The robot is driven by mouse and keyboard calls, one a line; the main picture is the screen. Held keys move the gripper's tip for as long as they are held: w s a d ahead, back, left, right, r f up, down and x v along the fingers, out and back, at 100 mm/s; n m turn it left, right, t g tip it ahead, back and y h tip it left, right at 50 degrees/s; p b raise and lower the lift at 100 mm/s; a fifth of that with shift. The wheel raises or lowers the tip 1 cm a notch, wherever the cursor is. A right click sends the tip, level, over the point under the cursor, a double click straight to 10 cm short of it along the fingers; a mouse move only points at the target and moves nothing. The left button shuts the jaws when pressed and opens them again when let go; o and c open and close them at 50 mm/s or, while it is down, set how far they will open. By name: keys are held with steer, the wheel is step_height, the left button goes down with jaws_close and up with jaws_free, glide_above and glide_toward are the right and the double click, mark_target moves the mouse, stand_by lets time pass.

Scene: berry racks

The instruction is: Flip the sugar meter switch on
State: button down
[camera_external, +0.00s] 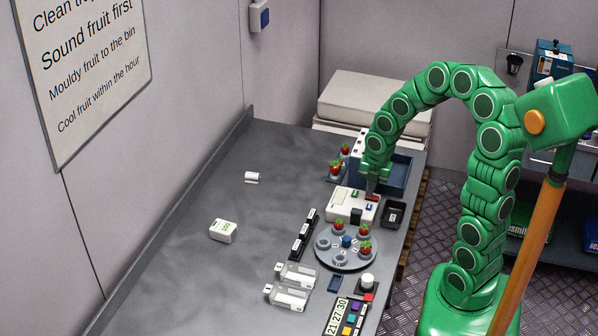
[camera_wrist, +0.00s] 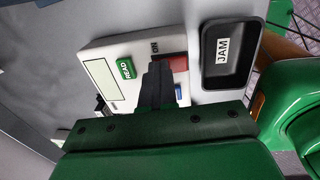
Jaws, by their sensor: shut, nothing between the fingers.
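The sugar meter (camera_external: 340,212) is a white box on the grey bench, in front of the blue crate. In the wrist view the meter (camera_wrist: 140,46) shows a pale screen, a green READ button (camera_wrist: 126,68) and a red switch (camera_wrist: 176,63) beside the word ON. A blue part shows below the red switch. My gripper (camera_external: 370,193) points down over the meter's right side. In the wrist view my gripper (camera_wrist: 158,68) is shut and empty, its dark fingertips beside the red switch and partly covering it. I cannot tell whether they touch, or which way the switch is set.
A black tray marked JAM (camera_wrist: 208,80) stands right of the meter. A blue crate (camera_external: 399,172) is behind it. A round grey turntable (camera_external: 332,261) with strawberries stands in front. A white scale-like device (camera_external: 223,231) stands on the left. The bench's left middle is mostly clear.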

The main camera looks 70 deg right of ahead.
mark_target(376, 197)
steer(key=shift+s, duration=0.75)
steer(key=shift+r, duration=0.15)
step_height(376, 197, up, 14)
steer(key=s, duration=0.2)
steer(key=shift+w, duration=0.1)
stand_by(0.4)
steer(key=shift+w, duration=0.7)
steer(key=f, duration=0.4)
steer(key=w+f, duration=0.1)
steer(key=f, duration=0.4)
steer(key=w+f, duration=0.1)
steer(key=f, duration=0.4)
